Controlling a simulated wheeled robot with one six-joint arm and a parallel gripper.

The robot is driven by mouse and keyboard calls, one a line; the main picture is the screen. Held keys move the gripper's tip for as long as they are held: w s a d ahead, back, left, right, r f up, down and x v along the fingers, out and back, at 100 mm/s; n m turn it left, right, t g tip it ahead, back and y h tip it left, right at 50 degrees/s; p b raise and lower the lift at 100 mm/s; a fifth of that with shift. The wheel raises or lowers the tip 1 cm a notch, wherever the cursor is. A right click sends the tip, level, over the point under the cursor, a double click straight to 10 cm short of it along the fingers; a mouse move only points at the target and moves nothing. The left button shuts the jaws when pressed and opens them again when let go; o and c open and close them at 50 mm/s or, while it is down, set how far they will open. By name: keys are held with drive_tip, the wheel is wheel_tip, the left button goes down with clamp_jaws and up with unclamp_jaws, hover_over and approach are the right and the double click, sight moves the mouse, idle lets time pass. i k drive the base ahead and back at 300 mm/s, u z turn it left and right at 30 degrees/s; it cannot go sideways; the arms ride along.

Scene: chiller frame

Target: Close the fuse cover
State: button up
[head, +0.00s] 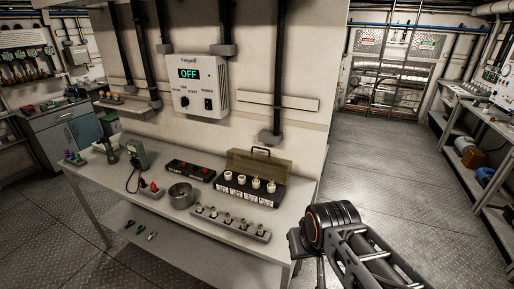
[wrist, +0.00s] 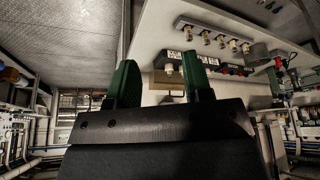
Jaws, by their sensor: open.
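The fuse box (head: 248,190) is a black base on the bench with several white fuses in it. Its brownish see-through fuse cover (head: 260,163) stands raised at the back, with a dark handle on top, so it is open. In the wrist view, which looks upside down, the fuse box (wrist: 173,57) shows partly behind the fingers, with the tan cover (wrist: 164,79) below it. My gripper (wrist: 158,62) has its two green fingers apart with nothing between them. In the head view my arm end is at the bench's right front corner, apart from the box; the fingers are hard to make out.
A strip of several fuses (head: 230,223) lies in front of the box. A metal pot (head: 180,196), a black tray with red parts (head: 190,170) and a green meter (head: 138,154) stand to the left. A control unit reading OFF (head: 200,86) hangs above. The floor at right is clear.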

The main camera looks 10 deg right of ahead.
sight(230, 155)
drive_tip(key=i, duration=0.4)
drive_tip(key=k, duration=0.5)
drive_tip(key=z, duration=1.55)
drive_tip(key=i, duration=2.25)
drive_tip(key=u, duration=2.7)
drive_tip(key=i, duration=0.5)
